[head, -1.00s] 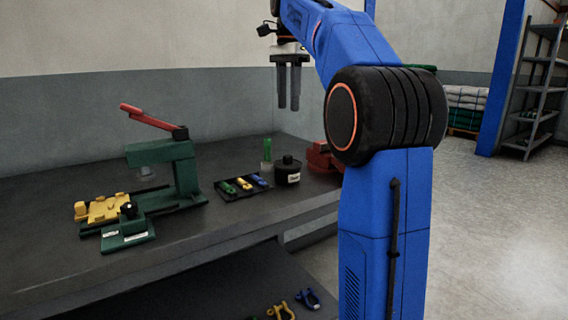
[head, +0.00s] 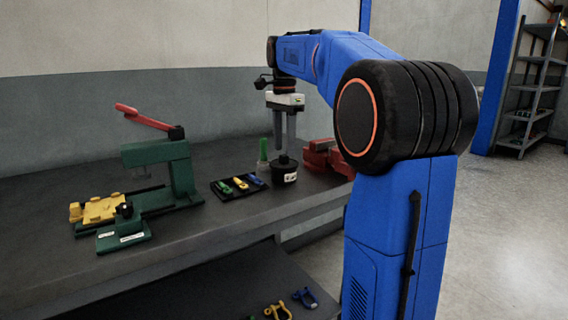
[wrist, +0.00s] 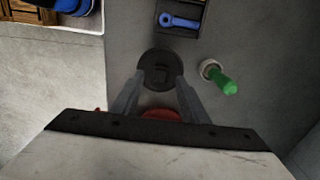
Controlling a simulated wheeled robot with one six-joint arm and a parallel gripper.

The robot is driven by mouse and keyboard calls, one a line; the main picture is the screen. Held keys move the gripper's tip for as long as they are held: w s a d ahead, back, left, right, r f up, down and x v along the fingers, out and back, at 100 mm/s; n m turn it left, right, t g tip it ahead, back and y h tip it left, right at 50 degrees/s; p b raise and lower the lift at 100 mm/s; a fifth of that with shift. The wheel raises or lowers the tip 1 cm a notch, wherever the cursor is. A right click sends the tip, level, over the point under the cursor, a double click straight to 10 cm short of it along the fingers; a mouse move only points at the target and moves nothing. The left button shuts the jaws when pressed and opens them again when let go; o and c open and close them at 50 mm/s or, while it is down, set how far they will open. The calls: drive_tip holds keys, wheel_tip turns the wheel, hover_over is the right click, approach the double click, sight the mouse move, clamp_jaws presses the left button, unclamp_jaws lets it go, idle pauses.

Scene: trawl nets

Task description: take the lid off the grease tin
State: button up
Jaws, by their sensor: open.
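The grease tin (head: 284,176) is a short black tin with a pale label, standing on the dark bench. Its dark lid (head: 284,160) has a knob on top and sits on the tin. In the wrist view the round lid (wrist: 158,62) shows from above, between and just beyond the fingertips. My gripper (head: 285,152) points down over the tin, its fingers open and apart with nothing held. The fingertips are close to the lid; I cannot tell whether they touch it. The gripper's two fingers also show in the wrist view (wrist: 160,80).
A black tray (head: 225,193) holds green, yellow and blue shackles. A red vise (head: 322,158) is close on the right. A green press (head: 170,172) with a red lever stands farther left.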

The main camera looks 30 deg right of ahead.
sight(284, 155)
drive_tip(key=shift+f, duration=1.6)
clamp_jaws()
drive_tip(key=shift+r, duration=0.1)
